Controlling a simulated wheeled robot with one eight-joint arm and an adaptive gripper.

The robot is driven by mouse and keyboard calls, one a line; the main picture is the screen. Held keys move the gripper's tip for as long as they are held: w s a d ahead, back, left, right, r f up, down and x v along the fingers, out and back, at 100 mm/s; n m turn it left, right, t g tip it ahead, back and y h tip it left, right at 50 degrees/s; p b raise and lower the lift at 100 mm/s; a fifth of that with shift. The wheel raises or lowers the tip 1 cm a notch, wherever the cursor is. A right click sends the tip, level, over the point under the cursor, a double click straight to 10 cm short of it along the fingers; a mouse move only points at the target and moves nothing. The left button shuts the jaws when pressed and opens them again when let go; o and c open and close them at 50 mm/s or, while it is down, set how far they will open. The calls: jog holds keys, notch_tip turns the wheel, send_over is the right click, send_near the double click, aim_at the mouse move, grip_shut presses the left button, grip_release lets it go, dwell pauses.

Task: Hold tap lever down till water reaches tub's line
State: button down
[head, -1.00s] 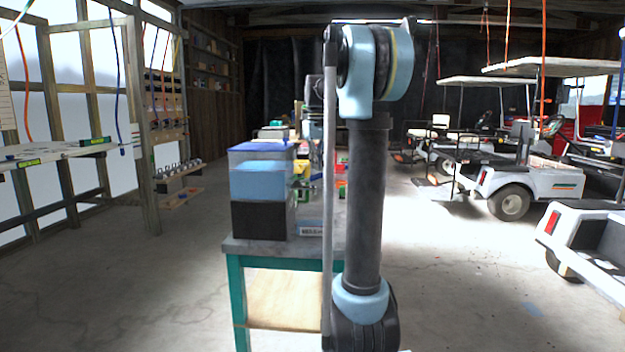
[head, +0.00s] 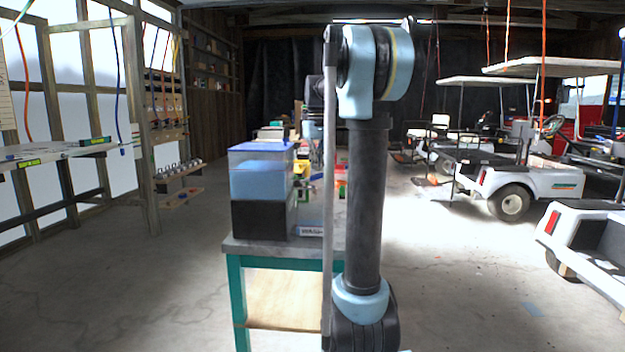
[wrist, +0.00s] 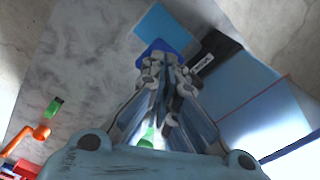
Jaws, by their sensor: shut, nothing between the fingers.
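A clear tank (head: 257,180) of blue water with a blue top stands on a black block (head: 258,220) at the near end of the bench. Its water also shows at the right of the wrist view (wrist: 250,92). My gripper (wrist: 166,72) is shut and empty, pointing down over the grey bench top. A dark blue piece, probably the tap lever (wrist: 158,48), sits at its fingertips; I cannot tell whether they touch it. Beyond it lies a light blue square (wrist: 160,24), perhaps water in the tub. No fill line can be made out. In the head view my arm hides the gripper.
The bench (head: 275,247) has teal legs and a white label plate (head: 311,231) beside the black block. An orange item (wrist: 30,136) and a green item (wrist: 55,106) lie left in the wrist view. Carts (head: 530,182) stand at right. The concrete floor at left is clear.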

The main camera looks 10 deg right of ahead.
jog(key=shift+f, duration=2.25)
dwell(5.8)
